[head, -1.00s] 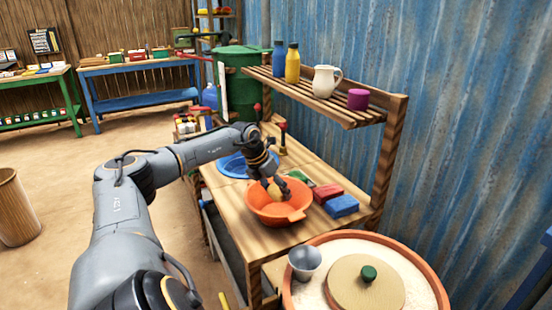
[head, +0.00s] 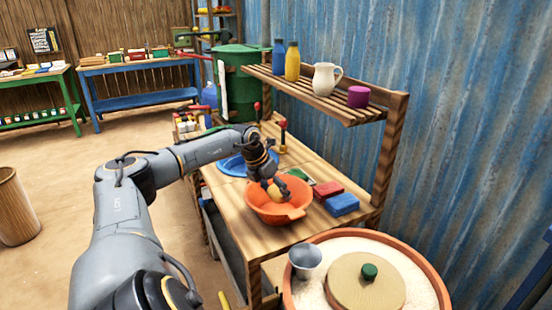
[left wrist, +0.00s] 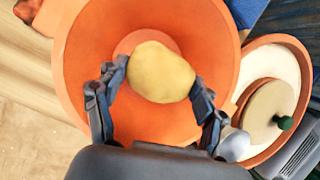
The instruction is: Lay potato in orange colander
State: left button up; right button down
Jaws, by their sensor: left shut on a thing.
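The orange colander (head: 262,212) stands on the wooden counter, and it fills much of the left wrist view (left wrist: 85,50). The yellow-brown potato (left wrist: 160,73) is between the fingers of my left gripper (left wrist: 155,95), over the middle of the colander. In the head view the potato (head: 275,192) shows at the fingertips of the left gripper (head: 275,187), inside the outline of the colander's rim. Whether it touches the bottom cannot be told. My right gripper is not in view.
A blue basin (head: 232,166) is set behind the colander. Red (head: 327,189) and blue (head: 342,204) blocks lie to its right. A slatted shelf (head: 335,105) with bottles and a jug stands above. A round pot (head: 415,262) with a lid and a grey cup (head: 305,258) are in front.

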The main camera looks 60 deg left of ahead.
aim_at(276, 200)
pick_arm(q)
jog(key=shift+f+b, duration=1.1)
jog(key=shift+f, duration=0.75)
dwell(0.6)
jog(key=shift+a+f, duration=0.1)
jog(key=shift+f, duration=0.35)
dwell(0.3)
jog(key=o, duration=1.4)
